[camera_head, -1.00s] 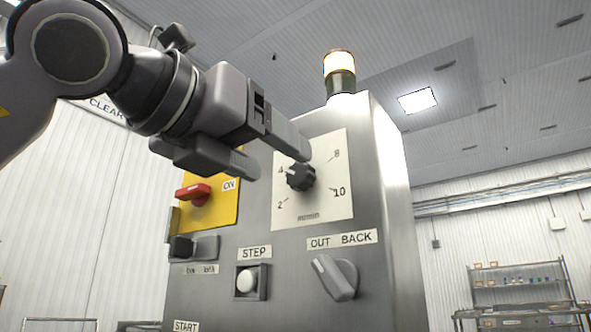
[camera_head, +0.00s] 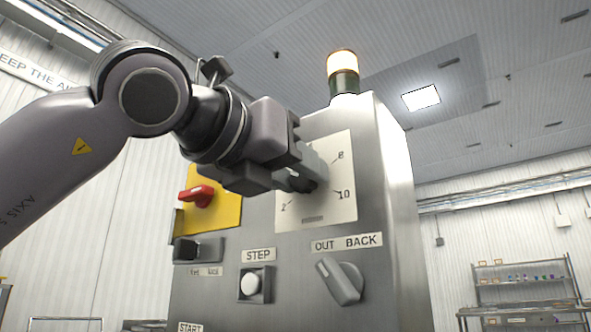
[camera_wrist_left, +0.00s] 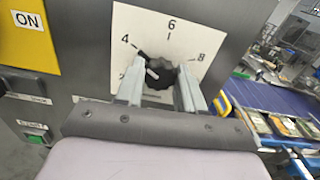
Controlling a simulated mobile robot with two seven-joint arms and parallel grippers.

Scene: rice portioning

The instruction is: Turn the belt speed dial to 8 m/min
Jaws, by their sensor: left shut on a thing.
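The belt speed dial is a black knob (camera_wrist_left: 161,73) on a white scale plate (camera_head: 330,209), on the upper front of the grey control cabinet. In the left wrist view its pointer is toward the 4 mark. In the head view the gripper hides most of the knob and the 4. My right gripper is not in view.
A red switch (camera_head: 197,195) on a yellow plate (camera_head: 227,211) is left of the dial. Below are a white STEP button (camera_head: 250,284) and a grey OUT/BACK selector (camera_head: 340,281). A lit amber lamp (camera_head: 342,64) stands on top of the cabinet (camera_head: 385,185).

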